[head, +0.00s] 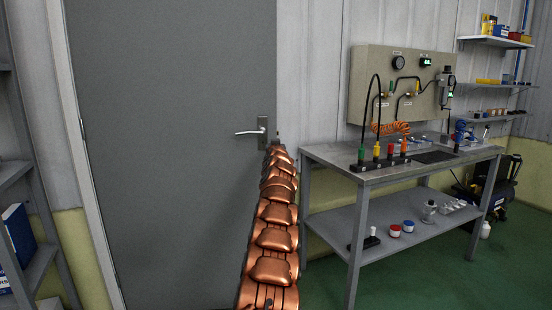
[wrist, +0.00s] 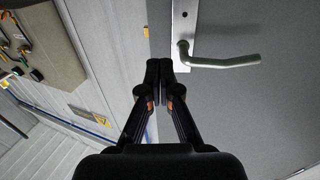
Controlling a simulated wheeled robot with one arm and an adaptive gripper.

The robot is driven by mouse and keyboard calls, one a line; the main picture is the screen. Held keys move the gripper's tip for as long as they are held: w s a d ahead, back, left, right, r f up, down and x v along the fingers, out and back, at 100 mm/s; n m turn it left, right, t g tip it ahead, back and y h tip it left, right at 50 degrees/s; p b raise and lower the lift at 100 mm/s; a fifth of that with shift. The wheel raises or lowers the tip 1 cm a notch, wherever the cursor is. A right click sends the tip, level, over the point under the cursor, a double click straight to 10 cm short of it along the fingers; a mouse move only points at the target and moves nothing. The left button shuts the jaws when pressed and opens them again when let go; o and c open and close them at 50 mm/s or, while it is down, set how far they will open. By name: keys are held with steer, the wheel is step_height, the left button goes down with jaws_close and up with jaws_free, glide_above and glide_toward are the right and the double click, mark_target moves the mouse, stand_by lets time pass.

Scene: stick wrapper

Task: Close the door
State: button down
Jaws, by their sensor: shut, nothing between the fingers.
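The grey door (head: 170,150) fills the left and middle of the head view, with its free edge on the right. I cannot tell how far ajar it stands. Its silver lever handle (head: 249,132) sits near that edge and points left. In the wrist view the door (wrist: 270,110) is on the right, with the lever (wrist: 225,61) and its plate (wrist: 184,35) above the fingertips. My gripper (wrist: 159,75) is shut and empty, close to the door's edge beside the handle. Contact with the door cannot be told. In the head view my arm mostly hides the gripper.
A metal workbench (head: 400,170) with tools stands right of my arm, below a wall panel (head: 400,85) with gauges. Wall shelves (head: 495,42) are at the far right. A shelf rack (head: 40,265) stands at the left edge. Green floor (head: 420,280) shows at lower right.

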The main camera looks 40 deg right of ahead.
steer(key=b+v, duration=0.2)
steer(key=v, duration=0.4)
steer(key=shift+s, duration=0.35)
stand_by(0.5)
